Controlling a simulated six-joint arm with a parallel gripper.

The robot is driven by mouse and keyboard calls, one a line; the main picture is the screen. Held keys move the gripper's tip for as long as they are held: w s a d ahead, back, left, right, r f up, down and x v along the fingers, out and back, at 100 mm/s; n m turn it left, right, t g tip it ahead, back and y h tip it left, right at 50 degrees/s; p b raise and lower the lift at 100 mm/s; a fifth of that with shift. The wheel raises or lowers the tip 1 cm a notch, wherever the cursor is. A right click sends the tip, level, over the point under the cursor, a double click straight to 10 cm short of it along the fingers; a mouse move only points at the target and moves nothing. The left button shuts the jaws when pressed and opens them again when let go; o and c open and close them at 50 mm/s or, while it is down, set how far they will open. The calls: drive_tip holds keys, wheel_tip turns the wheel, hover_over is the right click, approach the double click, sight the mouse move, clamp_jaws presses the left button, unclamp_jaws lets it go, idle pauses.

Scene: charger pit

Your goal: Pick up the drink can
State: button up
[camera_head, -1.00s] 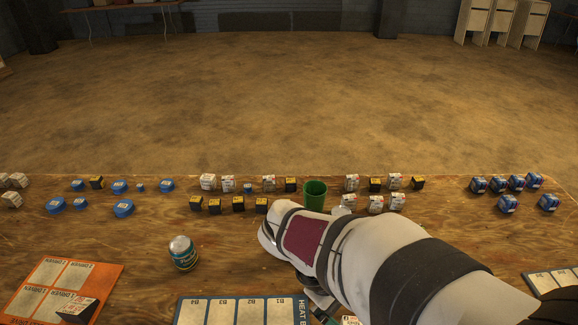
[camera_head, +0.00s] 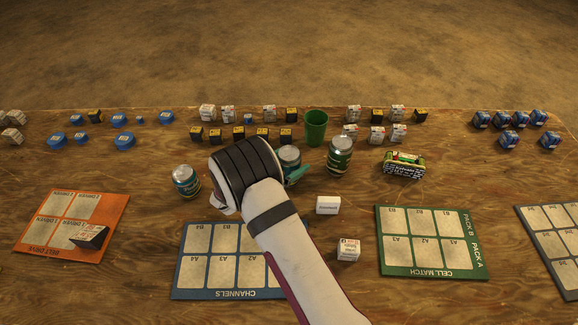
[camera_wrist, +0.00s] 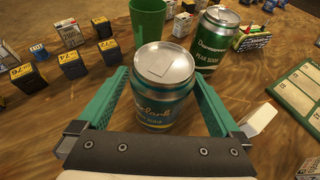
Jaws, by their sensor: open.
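Three drink cans stand upright on the wooden table. One teal can (camera_head: 186,181) is left of my arm. A second teal can (camera_head: 289,158) is partly hidden behind my gripper. A green can (camera_head: 339,155) stands to its right. In the wrist view, my gripper (camera_wrist: 162,78) is open, with its green fingers on either side of the second teal can (camera_wrist: 160,105). That can stands between the fingers, and gaps show beside it. The green can, labelled as pear soda, is just beyond the right finger (camera_wrist: 215,50).
A green cup (camera_head: 315,128) stands behind the cans, near rows of small boxes. A battery-like pack (camera_head: 403,165) lies right of the green can. An orange board (camera_head: 115,210), a blue board (camera_head: 190,270) and a green board (camera_head: 480,262) lie in front, with white boxes (camera_head: 328,205) between.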

drive_tip(key=x, duration=0.3)
drive_tip(key=shift+w+d, duration=0.15)
clamp_jaws()
idle(0.3)
